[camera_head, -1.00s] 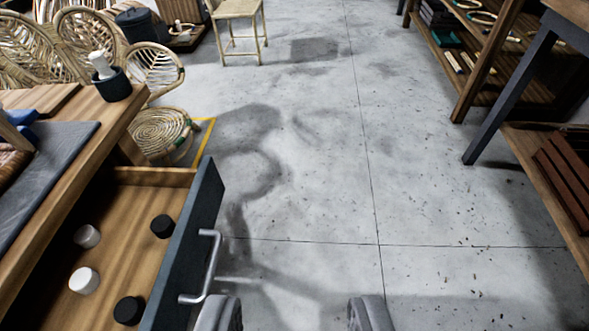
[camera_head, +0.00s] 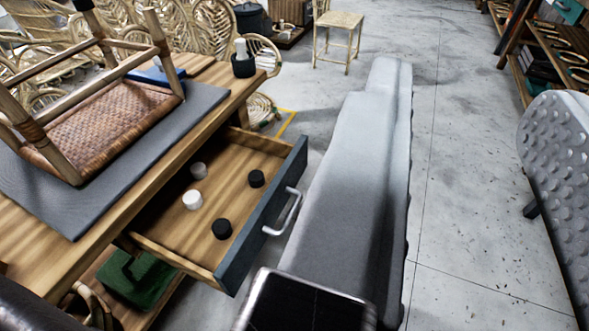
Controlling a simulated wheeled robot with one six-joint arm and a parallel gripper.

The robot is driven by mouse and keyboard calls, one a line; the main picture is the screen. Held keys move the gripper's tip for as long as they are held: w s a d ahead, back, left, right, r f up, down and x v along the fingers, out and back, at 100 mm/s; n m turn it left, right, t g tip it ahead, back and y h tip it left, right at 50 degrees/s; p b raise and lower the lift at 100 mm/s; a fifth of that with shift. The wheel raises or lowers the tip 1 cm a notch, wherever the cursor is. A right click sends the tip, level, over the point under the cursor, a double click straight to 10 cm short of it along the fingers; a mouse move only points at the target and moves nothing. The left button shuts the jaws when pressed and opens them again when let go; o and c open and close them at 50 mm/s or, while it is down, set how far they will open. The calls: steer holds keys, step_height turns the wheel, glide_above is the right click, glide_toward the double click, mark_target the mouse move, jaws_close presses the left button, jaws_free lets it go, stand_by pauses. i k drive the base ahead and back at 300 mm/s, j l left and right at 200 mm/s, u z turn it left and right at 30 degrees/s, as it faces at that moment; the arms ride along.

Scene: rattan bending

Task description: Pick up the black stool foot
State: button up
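Two black stool feet lie in the open drawer (camera_head: 172,243): one nearer the back right (camera_head: 256,178), one nearer the front (camera_head: 222,229). An upturned stool (camera_head: 110,125) with a woven seat lies on the grey mat (camera_head: 75,215). One of its legs ends in a black tip at the top edge.
The drawer's dark front and metal handle (camera_head: 284,212) stand out from the wooden workbench (camera_head: 75,262). A dark cup (camera_head: 243,66) with a white item stands at the bench's far corner. A rattan stool (camera_head: 338,40) stands behind. Shelves (camera_head: 550,50) are at the right. Floor between is clear.

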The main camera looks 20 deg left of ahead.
mark_target(222, 228)
steer(key=u, duration=0.55)
steer(key=k+j+u, duration=0.15)
steer(key=k+u, duration=0.15)
steer(key=k, duration=0.3)
